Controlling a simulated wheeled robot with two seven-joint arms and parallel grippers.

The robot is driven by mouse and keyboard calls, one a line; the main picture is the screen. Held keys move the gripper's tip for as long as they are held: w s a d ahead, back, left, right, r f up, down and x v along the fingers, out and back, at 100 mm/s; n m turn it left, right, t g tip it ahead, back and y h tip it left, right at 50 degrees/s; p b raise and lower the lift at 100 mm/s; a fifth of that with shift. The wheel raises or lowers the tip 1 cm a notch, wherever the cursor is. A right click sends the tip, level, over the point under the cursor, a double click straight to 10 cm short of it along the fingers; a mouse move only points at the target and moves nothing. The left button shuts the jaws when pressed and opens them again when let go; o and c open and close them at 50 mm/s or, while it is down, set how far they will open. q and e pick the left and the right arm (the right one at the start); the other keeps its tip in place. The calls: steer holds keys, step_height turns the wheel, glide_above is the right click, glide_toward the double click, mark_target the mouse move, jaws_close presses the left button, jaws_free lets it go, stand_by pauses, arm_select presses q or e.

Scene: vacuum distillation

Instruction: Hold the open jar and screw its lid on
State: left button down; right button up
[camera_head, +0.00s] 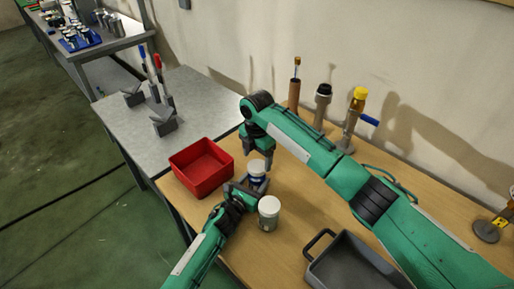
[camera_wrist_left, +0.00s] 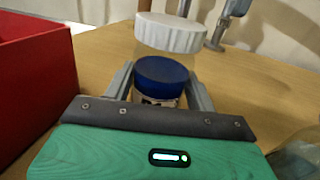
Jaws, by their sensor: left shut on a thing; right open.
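A second jar with a white lid (camera_head: 268,212) stands close in front of the left gripper. A red bin (camera_head: 203,168) is to the left, a grey tray (camera_head: 352,264) to the right. Stands with tools (camera_head: 347,143) line the wall side. Bare table lies around (camera_head: 310,205).

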mark_target(257, 165)
steer(key=shift+f, duration=1.6)
steer(key=c, duration=1)
steer(key=m, duration=0.6)
steer(key=shift+a+m, duration=0.1)
steer(key=shift+m, duration=0.3)
steer(key=m, duration=2)
steer(key=shift+m, duration=0.4)
steer(key=o, duration=1.1)
steer(key=shift+o, duration=0.2)
